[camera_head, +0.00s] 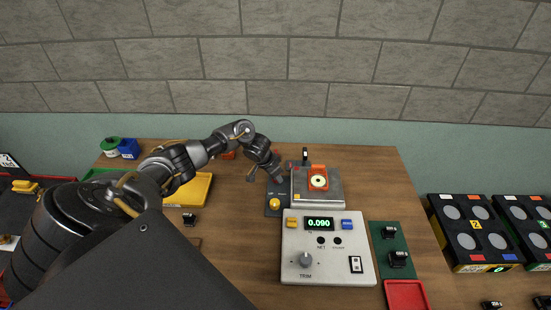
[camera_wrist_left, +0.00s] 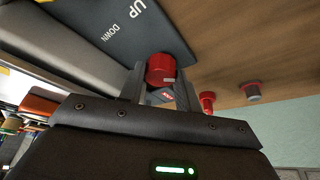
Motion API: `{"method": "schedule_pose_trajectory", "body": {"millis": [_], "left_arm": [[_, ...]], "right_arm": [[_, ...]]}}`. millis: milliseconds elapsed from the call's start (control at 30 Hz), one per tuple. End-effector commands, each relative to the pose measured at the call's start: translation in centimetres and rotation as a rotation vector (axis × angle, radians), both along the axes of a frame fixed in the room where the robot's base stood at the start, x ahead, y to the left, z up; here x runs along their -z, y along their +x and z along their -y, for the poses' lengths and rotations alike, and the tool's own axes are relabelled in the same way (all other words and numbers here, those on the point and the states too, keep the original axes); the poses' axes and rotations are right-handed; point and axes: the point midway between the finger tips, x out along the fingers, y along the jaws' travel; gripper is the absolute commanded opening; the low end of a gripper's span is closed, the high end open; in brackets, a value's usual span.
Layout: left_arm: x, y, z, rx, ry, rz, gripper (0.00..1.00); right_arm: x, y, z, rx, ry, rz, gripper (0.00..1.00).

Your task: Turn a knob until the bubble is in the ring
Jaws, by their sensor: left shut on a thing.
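The blue-grey scale has a steel pan (camera_head: 330,200) and an orange-framed round bubble level (camera_head: 318,181) on it. The bubble is too small to place against the ring. A yellow knob (camera_head: 275,203) sits on a dark plate at the pan's front left corner. My left gripper (camera_head: 284,178) is at the pan's back left corner. In the left wrist view, the left gripper (camera_wrist_left: 160,88) is shut on a red knob (camera_wrist_left: 160,68), with a finger on each side, beside a dark plate marked UP and DOWN (camera_wrist_left: 125,25). My right gripper is out of view.
A white control box (camera_head: 328,262) reading 0.090 stands in front of the pan. A green mat (camera_head: 378,236) with black weights and a red tray (camera_head: 405,294) lie right of it. A yellow tray (camera_head: 195,190) is at left. Wood at back right is clear.

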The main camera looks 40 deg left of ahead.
Motion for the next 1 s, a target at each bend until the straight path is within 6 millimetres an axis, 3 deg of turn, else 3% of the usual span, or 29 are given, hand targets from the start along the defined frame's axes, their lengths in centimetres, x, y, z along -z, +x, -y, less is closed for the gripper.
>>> {"method": "schedule_pose_trajectory", "body": {"millis": [133,167,333,667,833,1000], "left_arm": [[-0.2,0.2,-0.1,-0.002,0.0,0.006,0.11],[-0.2,0.2,-0.1,-0.002,0.0,0.006,0.35],[-0.1,0.1,-0.1,0.0,0.0,0.004,0.55],[-0.3,0.0,-0.1,0.002,0.0,0.004,0.55],[-2.3,-0.8,-0.3,0.004,0.001,0.006,0.55],[-5.7,-2.1,-0.7,0.003,0.003,0.008,0.55]], "right_arm": [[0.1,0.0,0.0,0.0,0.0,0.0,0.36],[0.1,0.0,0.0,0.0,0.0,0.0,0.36],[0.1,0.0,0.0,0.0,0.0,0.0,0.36],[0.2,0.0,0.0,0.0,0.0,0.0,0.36],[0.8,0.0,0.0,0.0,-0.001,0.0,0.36],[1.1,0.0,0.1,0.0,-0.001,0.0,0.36]]}}
